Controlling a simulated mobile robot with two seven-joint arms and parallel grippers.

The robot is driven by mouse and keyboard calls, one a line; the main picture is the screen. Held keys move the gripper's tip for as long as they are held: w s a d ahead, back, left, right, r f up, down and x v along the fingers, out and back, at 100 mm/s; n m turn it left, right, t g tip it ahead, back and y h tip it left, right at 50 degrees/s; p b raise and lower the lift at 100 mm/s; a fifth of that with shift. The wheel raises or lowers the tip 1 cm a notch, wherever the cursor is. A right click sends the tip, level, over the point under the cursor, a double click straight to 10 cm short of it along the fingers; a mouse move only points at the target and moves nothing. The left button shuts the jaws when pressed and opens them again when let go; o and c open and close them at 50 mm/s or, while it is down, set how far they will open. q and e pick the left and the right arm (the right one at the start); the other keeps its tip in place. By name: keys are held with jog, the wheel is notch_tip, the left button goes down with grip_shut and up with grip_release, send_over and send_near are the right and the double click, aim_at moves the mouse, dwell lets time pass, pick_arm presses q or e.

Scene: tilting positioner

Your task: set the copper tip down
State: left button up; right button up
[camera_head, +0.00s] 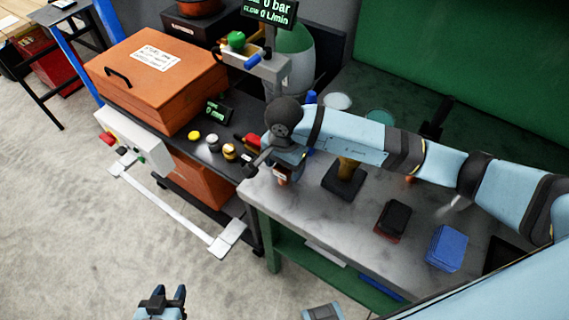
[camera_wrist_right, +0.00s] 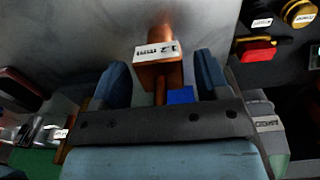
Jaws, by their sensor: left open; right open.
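The copper tip (camera_wrist_right: 158,78) is a copper-coloured piece with a white printed label, seen in the right wrist view between the two blue fingers of my right gripper (camera_wrist_right: 163,75). The fingers are apart, with a gap on each side of it. In the head view my right gripper (camera_head: 284,172) is low over the left end of the grey workbench top (camera_head: 310,205), with a bit of the copper tip (camera_head: 282,181) showing below it. Its contact with the bench is hard to see. My left gripper (camera_head: 163,303) is open and empty over the floor at the bottom.
Yellow, silver and red items (camera_head: 212,140) sit on the dark cart left of the bench. A black block (camera_head: 394,217) and a blue stack (camera_head: 446,247) lie on the bench to the right. A dark stand (camera_head: 345,182) is beside my right gripper. An orange box (camera_head: 160,80) stands further left.

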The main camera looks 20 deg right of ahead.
notch_tip(320, 180, up, 12)
jog(key=shift+f+b, duration=0.1)
jog(key=shift+b, duration=0.65)
